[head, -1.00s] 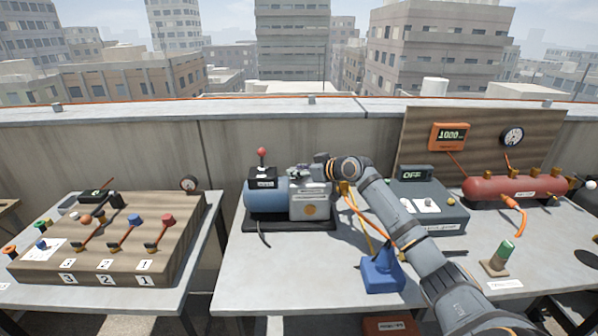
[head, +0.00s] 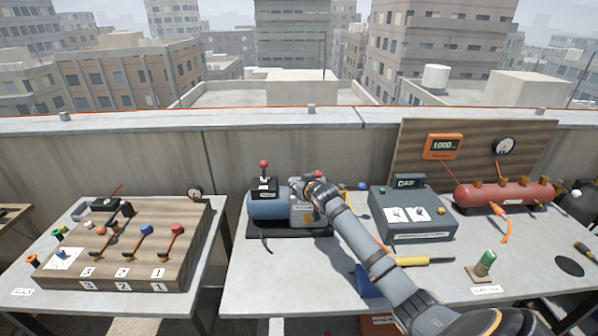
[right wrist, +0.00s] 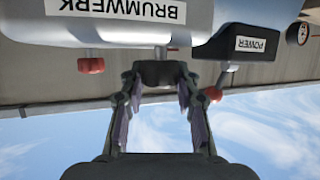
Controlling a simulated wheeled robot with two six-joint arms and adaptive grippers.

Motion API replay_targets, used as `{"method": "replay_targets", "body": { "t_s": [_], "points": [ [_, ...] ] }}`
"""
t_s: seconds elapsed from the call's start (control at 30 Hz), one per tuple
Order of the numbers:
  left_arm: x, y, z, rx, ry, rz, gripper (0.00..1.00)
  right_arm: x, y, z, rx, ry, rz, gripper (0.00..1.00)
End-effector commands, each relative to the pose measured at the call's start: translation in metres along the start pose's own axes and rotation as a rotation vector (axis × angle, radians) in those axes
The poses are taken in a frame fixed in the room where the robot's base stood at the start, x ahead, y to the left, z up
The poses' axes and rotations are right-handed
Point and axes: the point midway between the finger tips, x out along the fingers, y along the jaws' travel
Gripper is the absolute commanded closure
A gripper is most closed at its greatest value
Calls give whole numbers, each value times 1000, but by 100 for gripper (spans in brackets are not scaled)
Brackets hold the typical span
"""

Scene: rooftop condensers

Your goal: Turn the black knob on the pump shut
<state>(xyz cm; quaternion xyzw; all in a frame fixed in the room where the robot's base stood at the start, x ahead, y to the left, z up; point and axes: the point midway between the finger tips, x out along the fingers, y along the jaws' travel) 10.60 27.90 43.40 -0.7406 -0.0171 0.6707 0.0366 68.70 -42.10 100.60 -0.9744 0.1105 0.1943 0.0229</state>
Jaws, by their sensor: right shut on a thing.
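The pump (head: 268,206) is a blue cylinder with a grey block on a dark base, standing on the middle table. Its black knob (right wrist: 160,73) shows in the right wrist view, on a short stem beside the BRUMWERK label. That view looks upside down. My right gripper (right wrist: 158,84) has one finger on each side of the black knob and is shut on it. In the head view my right gripper (head: 300,188) is at the top of the pump's grey block and hides the knob. My left gripper is not in view.
A red knob (right wrist: 90,65) and a POWER box (right wrist: 255,45) with a red-tipped lever (right wrist: 213,93) flank the black knob. A grey box reading OFF (head: 412,212) stands right of my forearm. A yellow-handled tool (head: 425,261) lies in front of it.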

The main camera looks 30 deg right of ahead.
Motion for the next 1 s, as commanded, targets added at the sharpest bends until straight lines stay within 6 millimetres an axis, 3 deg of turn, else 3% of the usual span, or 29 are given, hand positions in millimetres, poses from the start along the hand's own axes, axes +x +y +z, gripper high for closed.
{"method": "replay_targets", "body": {
  "t_s": [0.1, 0.27, 1.0],
  "points": [
    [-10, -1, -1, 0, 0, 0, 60, 0, -3, -2, 49, 0, 97, 100],
    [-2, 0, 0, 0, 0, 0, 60, 2, -3, 2, 108, 1, 239, 100],
    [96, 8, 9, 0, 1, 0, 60, 4, -1, 6, 354, 1, 851, 100]
  ]
}}
